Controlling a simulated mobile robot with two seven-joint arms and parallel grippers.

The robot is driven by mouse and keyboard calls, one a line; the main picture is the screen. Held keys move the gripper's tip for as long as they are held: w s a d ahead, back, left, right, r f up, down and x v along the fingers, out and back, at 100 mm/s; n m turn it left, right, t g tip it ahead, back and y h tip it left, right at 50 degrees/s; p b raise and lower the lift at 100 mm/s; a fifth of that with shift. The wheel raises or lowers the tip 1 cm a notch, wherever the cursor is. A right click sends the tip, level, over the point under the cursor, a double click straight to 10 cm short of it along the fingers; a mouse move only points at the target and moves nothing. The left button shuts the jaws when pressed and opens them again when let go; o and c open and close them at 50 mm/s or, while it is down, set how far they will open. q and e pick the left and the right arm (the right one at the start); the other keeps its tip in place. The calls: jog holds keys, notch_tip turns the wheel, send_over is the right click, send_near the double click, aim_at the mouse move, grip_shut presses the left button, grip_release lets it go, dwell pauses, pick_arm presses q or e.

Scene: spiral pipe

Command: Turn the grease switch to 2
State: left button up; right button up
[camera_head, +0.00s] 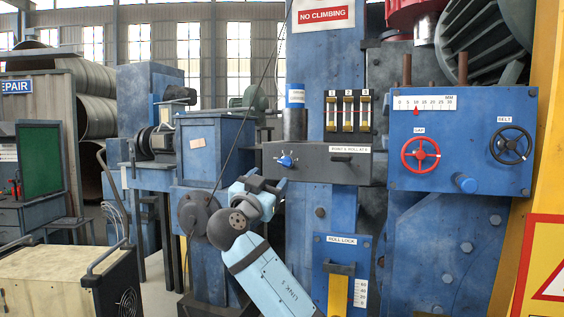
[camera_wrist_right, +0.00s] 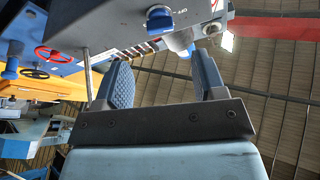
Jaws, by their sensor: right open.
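The switch (camera_head: 286,160) is a small blue knob with a white dial mark, on the left part of the dark grey control box's front face. The same blue knob shows in the right wrist view (camera_wrist_right: 158,17), near the top, with small lettering beside it that I cannot read surely. My right gripper (camera_head: 268,185) is just below and left of the knob in the head view, apart from it. In the wrist view its two dark blue padded fingers (camera_wrist_right: 162,62) are spread with nothing between them. My left gripper is not in view.
The grey box (camera_head: 325,168) also carries a dark lever and a label plate. Indicator gauges (camera_head: 348,112) stand above it. A red handwheel (camera_head: 420,154) and a black handwheel (camera_head: 510,145) are right on a blue panel. The roll lock panel (camera_head: 341,270) is below.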

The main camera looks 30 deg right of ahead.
aim_at(283, 164)
jog(key=p+x, duration=0.1)
jog(key=x, duration=0.5)
jog(key=shift+d+r+p, duration=0.15)
jog(key=shift+d+p, duration=0.05)
jog(key=shift+p, duration=0.1)
jog(key=shift+w+d+r, duration=0.15)
jog(key=shift+w+d, duration=0.25)
jog(key=shift+d, duration=0.1)
